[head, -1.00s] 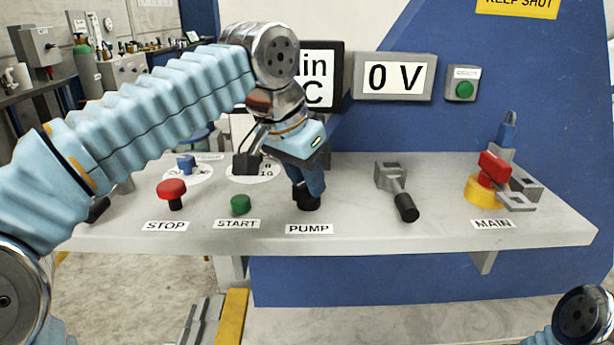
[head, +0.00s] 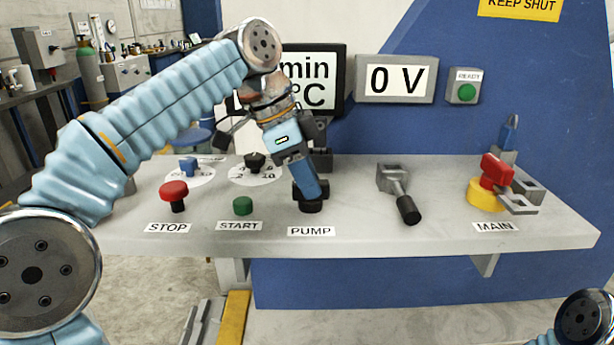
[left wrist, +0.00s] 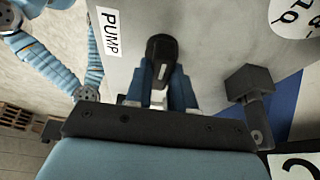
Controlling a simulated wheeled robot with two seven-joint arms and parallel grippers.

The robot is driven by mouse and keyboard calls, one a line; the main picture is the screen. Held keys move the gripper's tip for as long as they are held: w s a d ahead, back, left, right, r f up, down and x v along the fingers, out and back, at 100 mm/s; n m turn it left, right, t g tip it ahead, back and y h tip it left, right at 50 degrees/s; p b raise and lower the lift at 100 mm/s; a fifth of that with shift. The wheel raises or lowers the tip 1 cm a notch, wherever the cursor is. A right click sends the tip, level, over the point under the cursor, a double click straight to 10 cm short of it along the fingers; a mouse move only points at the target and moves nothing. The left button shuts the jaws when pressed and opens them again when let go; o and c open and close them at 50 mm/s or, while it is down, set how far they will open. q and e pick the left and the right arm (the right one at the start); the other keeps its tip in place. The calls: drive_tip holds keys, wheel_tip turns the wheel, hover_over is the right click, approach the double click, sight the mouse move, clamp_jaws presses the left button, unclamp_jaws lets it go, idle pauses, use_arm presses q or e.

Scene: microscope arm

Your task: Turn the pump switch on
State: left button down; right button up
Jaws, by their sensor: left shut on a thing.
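The pump switch (head: 312,206) is on the grey panel behind the PUMP label (head: 311,231). Its black end shows below my fingers, pointing toward the front edge, and part of its grey bracket (head: 321,160) shows behind them. My left gripper (head: 309,192) comes down on it at a slant and is shut on its black end. In the left wrist view, the black handle (left wrist: 161,50) sits between the two blue fingers (left wrist: 160,88), beside the PUMP label. The fingers hide the switch's middle. My right gripper is out of view; only a bit of that arm shows bottom right.
A red STOP button (head: 174,193) and green START button (head: 243,206) stand left, with two dials behind. A similar black-handled lever (head: 403,200) is right of the pump switch. The red MAIN switch (head: 494,173) is farther right. A display reads 0 V (head: 396,79).

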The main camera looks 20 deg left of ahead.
use_arm(q)
drive_tip(key=shift+f+m, duration=0.3)
drive_tip(key=shift+f, duration=0.05)
idle(0.3)
drive_tip(key=c, duration=1)
unclamp_jaws()
drive_tip(key=shift+o, duration=0.2)
drive_tip(key=shift+r, duration=0.15)
drive_tip(key=v, duration=0.6)
drive_tip(key=shift+w+r, duration=0.1)
drive_tip(key=shift+r, duration=0.1)
drive_tip(key=shift+a+r, duration=0.3)
drive_tip(key=shift+r, duration=0.2)
